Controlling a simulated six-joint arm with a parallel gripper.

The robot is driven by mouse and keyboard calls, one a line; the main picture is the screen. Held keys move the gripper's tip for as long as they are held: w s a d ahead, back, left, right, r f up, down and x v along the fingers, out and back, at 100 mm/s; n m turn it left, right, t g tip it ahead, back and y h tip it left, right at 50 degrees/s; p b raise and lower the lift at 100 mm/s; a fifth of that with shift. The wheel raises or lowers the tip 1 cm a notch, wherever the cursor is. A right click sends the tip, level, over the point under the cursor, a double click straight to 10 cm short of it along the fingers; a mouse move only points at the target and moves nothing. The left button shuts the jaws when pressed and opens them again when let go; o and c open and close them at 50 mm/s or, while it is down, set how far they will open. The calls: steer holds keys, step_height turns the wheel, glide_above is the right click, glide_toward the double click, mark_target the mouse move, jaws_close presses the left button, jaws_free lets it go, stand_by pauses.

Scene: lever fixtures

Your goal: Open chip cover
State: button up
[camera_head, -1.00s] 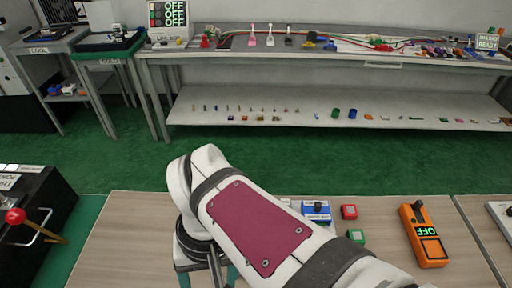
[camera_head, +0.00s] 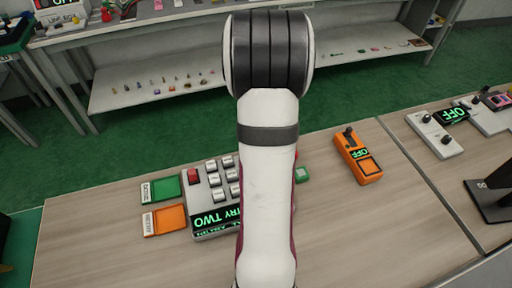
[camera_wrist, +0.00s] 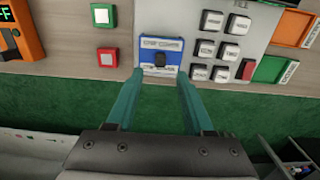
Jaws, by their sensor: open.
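A small blue fixture (camera_wrist: 158,54) with a white label at its top and a black knob in its middle shows in the wrist view. The label is blurred but looks like a chip cover label. My gripper (camera_wrist: 159,76) is open and empty, with its two teal fingers spread at the left and right of the fixture's near part. I cannot tell how high the fingertips are above it or whether they touch it. In the head view my arm hides the fixture and the gripper.
A grey keypad box (camera_head: 207,233) stands beside the fixture, with green (camera_head: 160,191) and orange (camera_head: 165,220) plates beyond it. A green button (camera_head: 303,174), a red button (camera_wrist: 107,58) and an orange OFF device (camera_head: 358,156) stand on the other side. The front wood tabletop (camera_head: 110,262) is clear.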

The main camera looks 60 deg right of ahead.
step_height(320, 180, down, 6)
jaws_close()
stand_by(0.4)
stand_by(1.2)
